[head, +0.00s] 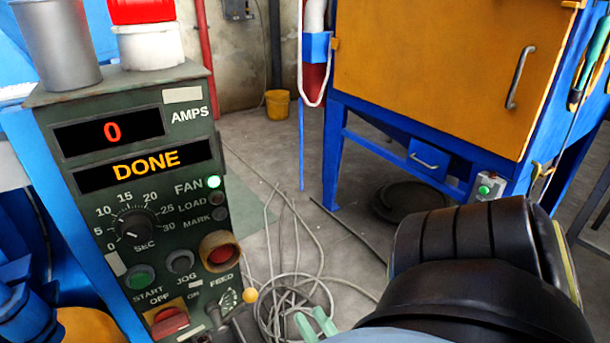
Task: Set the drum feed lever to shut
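The drum feed lever, with a yellow ball knob (250,295), sits at the lower right of the green control panel (190,240), under the word FEED. Its knob points right, beside a small pale dial scale (228,299). The lever's lower part is partly hidden or too small to read, and I cannot read its setting. My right gripper (314,323) shows two pale green fingertips at the bottom edge, a small gap apart with nothing between them. It is right of and below the knob, not touching it. My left gripper is not in view.
The panel shows 0 AMPS and DONE, with a lit green FAN lamp (214,182). A red button (220,254) and a red OFF switch (170,320) are near the lever. Loose cables (290,285) lie on the floor. A yellow-doored blue cabinet (430,70) stands behind.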

